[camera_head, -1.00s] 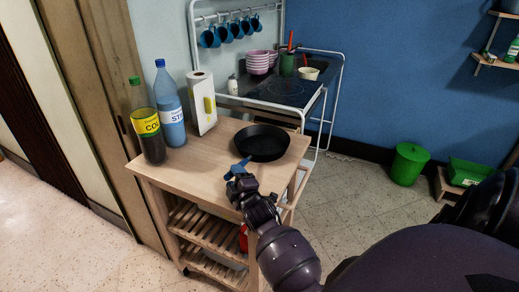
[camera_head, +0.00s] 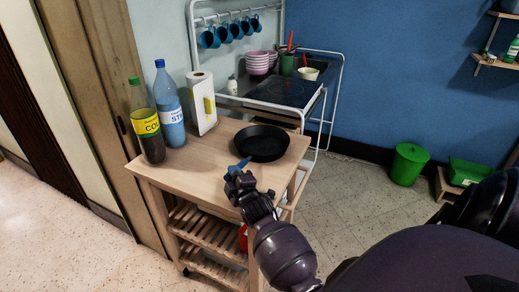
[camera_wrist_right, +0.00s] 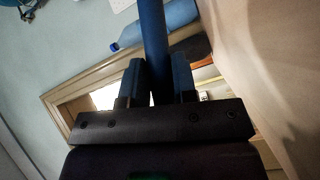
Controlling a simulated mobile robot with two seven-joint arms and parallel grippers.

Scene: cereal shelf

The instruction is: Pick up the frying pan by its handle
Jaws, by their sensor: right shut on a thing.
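The black frying pan (camera_head: 262,142) sits at the back right of the wooden trolley top (camera_head: 200,168), bowl up. Its blue handle points toward me and to the lower left. My right gripper (camera_head: 236,171) is at the handle, over the trolley's front edge. In the right wrist view the blue handle (camera_wrist_right: 154,40) runs between the two fingers, and the gripper is shut on it. I cannot tell whether the pan is lifted off the top. My left gripper is not in view.
A cola bottle (camera_head: 148,130), a blue bottle (camera_head: 168,105) and a paper towel roll (camera_head: 202,103) stand at the trolley's back left. A sink unit (camera_head: 285,92) with bowls is behind. A green bin (camera_head: 408,165) stands to the right.

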